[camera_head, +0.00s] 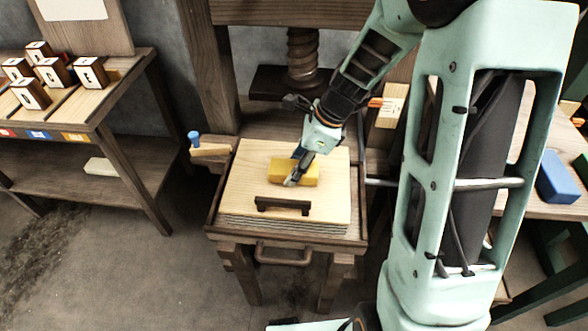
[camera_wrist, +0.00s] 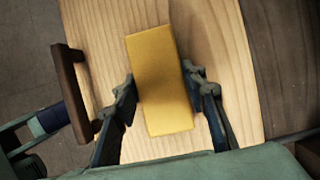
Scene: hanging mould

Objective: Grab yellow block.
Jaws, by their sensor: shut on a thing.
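The yellow block (camera_head: 306,172) lies on a pale wooden board (camera_head: 245,185) in the head view. My gripper (camera_head: 296,174) comes down over the block, with its fingers at the block's sides. In the wrist view the yellow block (camera_wrist: 162,75) sits between the two dark fingers of my gripper (camera_wrist: 160,90), which is shut on it. The block appears to be at the board's surface; I cannot tell whether it is lifted.
A dark handle (camera_head: 283,206) stands on the board's near side. A wooden press screw (camera_head: 302,55) is behind the board. A left table (camera_head: 125,75) holds several lettered blocks (camera_head: 53,72). A blue block (camera_head: 557,182) lies on the right table.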

